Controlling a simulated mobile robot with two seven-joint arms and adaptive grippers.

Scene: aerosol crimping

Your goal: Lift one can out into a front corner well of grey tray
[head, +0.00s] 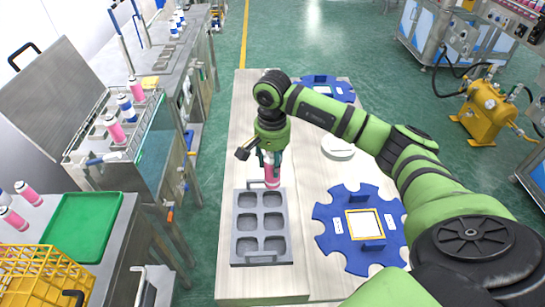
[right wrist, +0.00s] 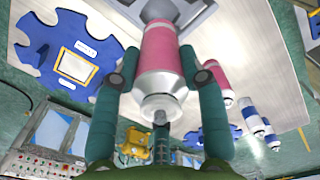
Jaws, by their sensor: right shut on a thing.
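My right gripper (head: 270,160) is shut on a pink can (head: 272,173) with white ends, held roughly upright. In the head view the can is over the far edge of the grey tray (head: 260,234). The tray lies on the pale table, has several square wells in two columns, and all of them look empty. In the right wrist view the two green fingers (right wrist: 158,70) grip the sides of the pink can (right wrist: 160,55). Whether the can's lower end touches the tray cannot be told. My left gripper is not in view.
A blue notched fixture (head: 325,235) with a yellow-framed square stands right of the tray; a similar one (head: 328,86) is at the far end. A round white disc (head: 338,148) lies between them. At left, an open-lidded bath (head: 150,105) holds several pink and blue-white cans.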

